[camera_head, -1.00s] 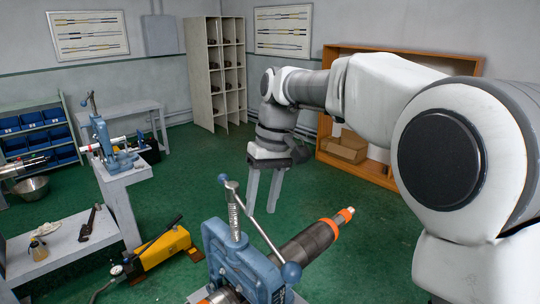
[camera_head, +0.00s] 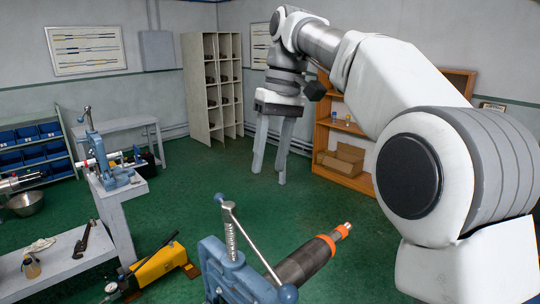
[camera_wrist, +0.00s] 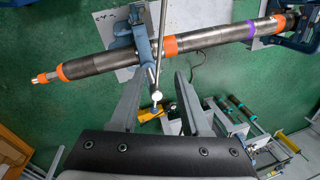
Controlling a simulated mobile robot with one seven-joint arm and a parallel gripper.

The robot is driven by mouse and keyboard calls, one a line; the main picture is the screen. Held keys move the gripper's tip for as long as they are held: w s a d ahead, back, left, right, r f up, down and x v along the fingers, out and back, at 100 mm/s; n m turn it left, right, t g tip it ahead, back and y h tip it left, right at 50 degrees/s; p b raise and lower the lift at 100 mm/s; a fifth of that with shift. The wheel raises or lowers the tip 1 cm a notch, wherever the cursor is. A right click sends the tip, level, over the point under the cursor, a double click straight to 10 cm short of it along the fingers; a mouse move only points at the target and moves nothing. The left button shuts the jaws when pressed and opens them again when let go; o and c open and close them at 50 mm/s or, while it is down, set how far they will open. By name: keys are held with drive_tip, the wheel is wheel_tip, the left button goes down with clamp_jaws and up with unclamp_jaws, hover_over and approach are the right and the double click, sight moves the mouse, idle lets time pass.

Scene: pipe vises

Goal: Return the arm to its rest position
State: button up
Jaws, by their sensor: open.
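My gripper (camera_head: 270,170) hangs with its fingers pointing down, raised in the air beyond the near blue pipe vise (camera_head: 228,268). Its two fingers are apart with nothing between them. The vise holds a dark pipe with orange bands (camera_head: 305,262). In the wrist view, my gripper (camera_wrist: 160,85) is open, and the pipe (camera_wrist: 210,38) runs across the upper part of the picture below it. The vise (camera_wrist: 143,45) grips that pipe near its left part. In that view the pipe also has a purple band.
A second vise (camera_head: 115,172) stands on a bench at the left. A yellow hydraulic pump (camera_head: 160,265) sits at the lower left. A wooden shelf (camera_head: 345,180) with a cardboard box stands behind my arm. A pigeonhole rack (camera_head: 200,105) is at the back. Green floor is clear between.

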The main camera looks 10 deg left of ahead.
drive_tip(key=shift+s+d, duration=0.1)
drive_tip(key=s+d+f+m+t+h+b, duration=0.1)
drive_tip(key=s+d+f+m+t+b, duration=0.4)
drive_tip(key=s+d, duration=0.7)
drive_tip(key=s+d+f+m+t, duration=0.1)
drive_tip(key=s+d+f, duration=0.3)
drive_tip(key=f, duration=0.3)
drive_tip(key=s+d+f+m+t, duration=0.1)
drive_tip(key=s+d+f, duration=0.3)
drive_tip(key=f, duration=0.3)
drive_tip(key=shift+s+d+f+h, duration=0.15)
drive_tip(key=shift+s+d+h, duration=0.2)
drive_tip(key=shift+s+h, duration=0.1)
